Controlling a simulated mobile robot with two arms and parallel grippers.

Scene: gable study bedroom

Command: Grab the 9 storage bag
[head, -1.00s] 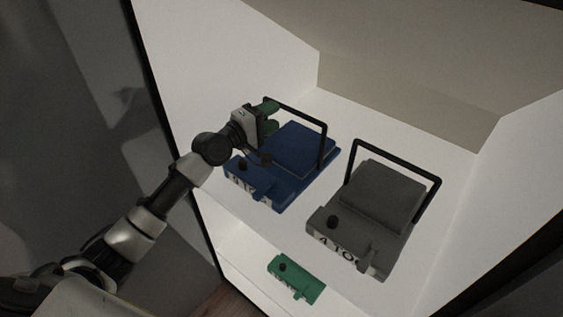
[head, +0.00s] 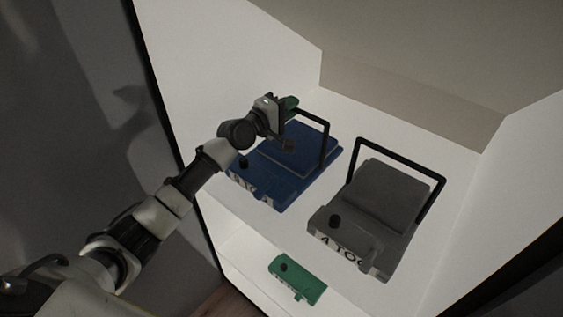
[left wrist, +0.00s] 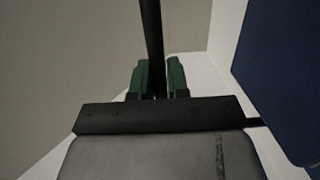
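A blue storage bag (head: 278,182) with a black upright handle (head: 326,145) sits on the upper shelf, left of a grey one. Its front label is partly hidden and too small to read. My left gripper (head: 291,104) is at the handle's top left end, above the bag. In the left wrist view the green fingertips (left wrist: 159,80) are close together on either side of the black bar (left wrist: 151,35), and look shut on it. The blue panel (left wrist: 285,70) shows at the right there. My right gripper is not in view.
A grey bag (head: 370,215) with a black handle stands right of the blue one. A smaller-looking green bag (head: 296,279) is on the shelf below. White cabinet walls rise close on the left and at the back; dark edges frame the cabinet.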

